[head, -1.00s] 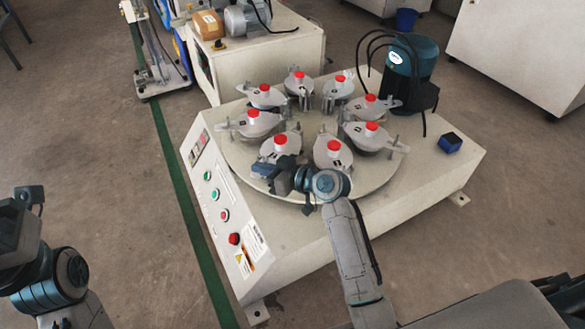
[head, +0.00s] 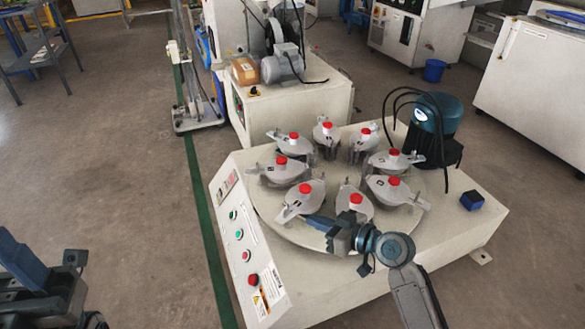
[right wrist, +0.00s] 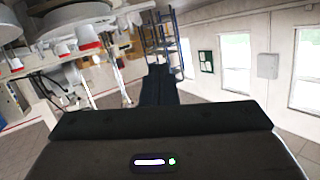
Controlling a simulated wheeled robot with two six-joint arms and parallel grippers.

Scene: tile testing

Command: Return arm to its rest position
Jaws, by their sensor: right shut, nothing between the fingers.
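My right arm reaches in from the lower right over the machine's front edge. Its gripper (head: 316,220) is shut and empty, beside the front pots (head: 303,200) on the round turntable (head: 285,230). In the right wrist view the dark fingers (right wrist: 159,72) are together, with nothing between them. Parts of pots with red knobs (right wrist: 90,46) show at that view's upper left. My left gripper (head: 22,258) is at the lower left edge of the head view, apart from the machine. It is cut off, and its jaw opening cannot be made out.
Several grey pots with red knobs ring the turntable. The machine's sloping panel (head: 238,230) has coloured buttons. A blue motor (head: 433,120) with black cables stands at the back right, and a small blue box (head: 472,200) lies on the right. Open floor (head: 120,170) lies left.

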